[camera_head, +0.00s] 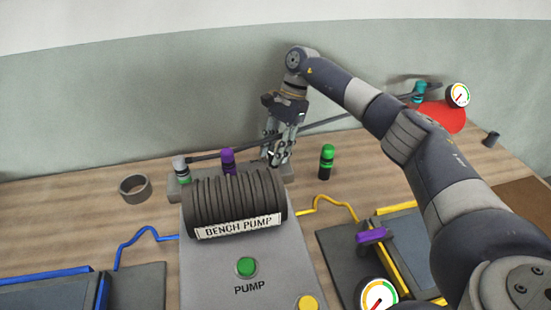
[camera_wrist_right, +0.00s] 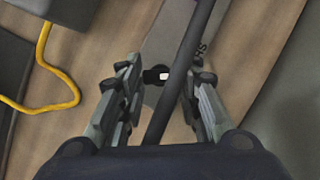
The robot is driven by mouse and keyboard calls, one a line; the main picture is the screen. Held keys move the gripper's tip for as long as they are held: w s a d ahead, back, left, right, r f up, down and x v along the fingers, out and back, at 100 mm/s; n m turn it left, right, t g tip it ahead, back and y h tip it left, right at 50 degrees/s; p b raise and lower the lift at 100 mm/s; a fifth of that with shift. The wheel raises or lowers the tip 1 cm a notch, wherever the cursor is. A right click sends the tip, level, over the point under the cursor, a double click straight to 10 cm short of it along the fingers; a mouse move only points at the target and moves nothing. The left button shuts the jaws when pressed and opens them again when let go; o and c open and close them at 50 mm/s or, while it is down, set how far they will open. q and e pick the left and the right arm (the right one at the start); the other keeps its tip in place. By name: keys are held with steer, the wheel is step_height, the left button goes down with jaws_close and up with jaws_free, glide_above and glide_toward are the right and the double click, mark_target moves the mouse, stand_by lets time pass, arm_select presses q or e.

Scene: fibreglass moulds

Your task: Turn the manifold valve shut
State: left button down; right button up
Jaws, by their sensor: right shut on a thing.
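The manifold (camera_head: 288,173) is a grey bar behind the bench pump (camera_head: 235,204), partly hidden by it. My right gripper (camera_head: 276,157) reaches down to its right end, fingers pointing down. In the wrist view, my right gripper (camera_wrist_right: 165,80) has its fingertips closed around a small black-and-white part, the manifold valve (camera_wrist_right: 157,75). Its handle is mostly hidden by the fingers, so its angle cannot be told. A dark rod (camera_wrist_right: 180,75) passes between the fingers, over the valve. My left gripper is not in view.
A purple-capped fitting (camera_head: 228,160) and a grey-green one (camera_head: 181,169) stand left of the gripper; a green-capped one (camera_head: 326,160) stands right. The dark rod (camera_head: 330,122) runs towards a gauge (camera_head: 458,95). Moulds with blue and yellow edging flank the pump.

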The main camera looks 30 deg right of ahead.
steer(key=shift+w+n+g+h+b, duration=0.1)
steer(key=shift+n+g+h+b, duration=0.35)
steer(key=shift+n, duration=0.85)
steer(key=shift+b, duration=0.3)
steer(key=o, duration=1.1)
steer(key=shift+r, duration=0.1)
steer(key=shift+v, duration=3.7)
steer(key=shift+d+y, duration=0.1)
steer(key=shift+y, duration=0.15)
